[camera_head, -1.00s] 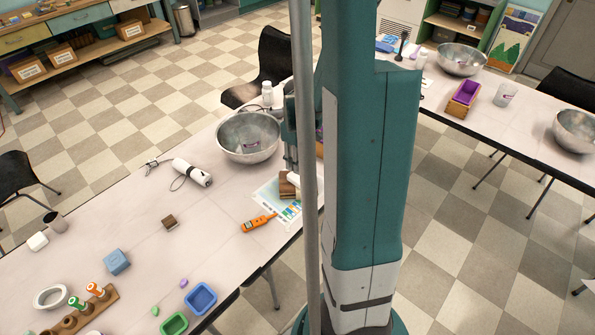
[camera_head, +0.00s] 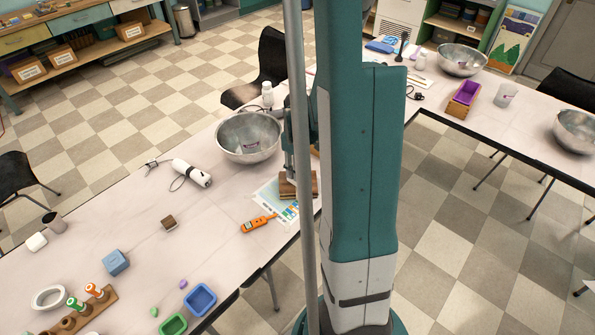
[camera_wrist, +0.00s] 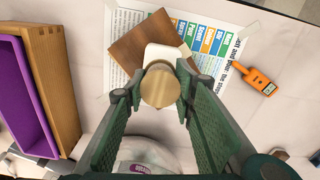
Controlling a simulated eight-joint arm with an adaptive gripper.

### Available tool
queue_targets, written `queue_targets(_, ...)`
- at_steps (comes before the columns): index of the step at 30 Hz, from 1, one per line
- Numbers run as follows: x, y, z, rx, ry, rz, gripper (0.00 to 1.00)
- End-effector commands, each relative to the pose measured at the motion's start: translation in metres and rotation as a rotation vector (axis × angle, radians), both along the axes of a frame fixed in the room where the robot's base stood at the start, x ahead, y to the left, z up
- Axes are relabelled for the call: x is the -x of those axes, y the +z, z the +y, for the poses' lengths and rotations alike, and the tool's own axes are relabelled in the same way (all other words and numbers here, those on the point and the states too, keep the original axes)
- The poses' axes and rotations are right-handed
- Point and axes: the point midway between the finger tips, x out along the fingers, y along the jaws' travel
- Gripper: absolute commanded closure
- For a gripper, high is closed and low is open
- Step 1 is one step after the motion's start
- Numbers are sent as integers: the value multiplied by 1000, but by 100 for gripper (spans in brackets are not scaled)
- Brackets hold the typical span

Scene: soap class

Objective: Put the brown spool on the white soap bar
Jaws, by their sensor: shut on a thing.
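The spool (camera_wrist: 160,88) shows its round tan-brown end in the wrist view. My gripper (camera_wrist: 160,90) is shut on its sides. Right behind it, in line with the camera, is the white soap bar (camera_wrist: 163,54), partly covered by the spool. The bar lies on a brown wooden board (camera_wrist: 128,46). I cannot tell whether spool and bar touch. In the head view my gripper (camera_head: 290,178) is low at the board (camera_head: 302,190), partly behind a grey pole; spool and bar cannot be made out there.
The board lies on a printed sheet (camera_wrist: 200,38). An orange meter (camera_wrist: 255,80) lies beside it. A wooden box with a purple mould (camera_wrist: 25,95) is at the left in the wrist view. A steel bowl (camera_head: 248,137) stands close by on the table. The table's front edge is near.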

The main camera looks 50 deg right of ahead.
Motion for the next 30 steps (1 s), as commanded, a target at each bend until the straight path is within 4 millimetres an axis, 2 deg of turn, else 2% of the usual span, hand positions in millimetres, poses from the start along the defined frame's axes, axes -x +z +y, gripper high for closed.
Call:
queue_targets(15, 0, -6, 0, 0, 0, 0, 85)
queue_targets(16, 0, -5, 0, 0, 0, 0, 69)
queue_targets(18, 0, -4, 0, 0, 0, 0, 60)
queue_targets(30, 0, -3, 0, 0, 0, 0, 58)
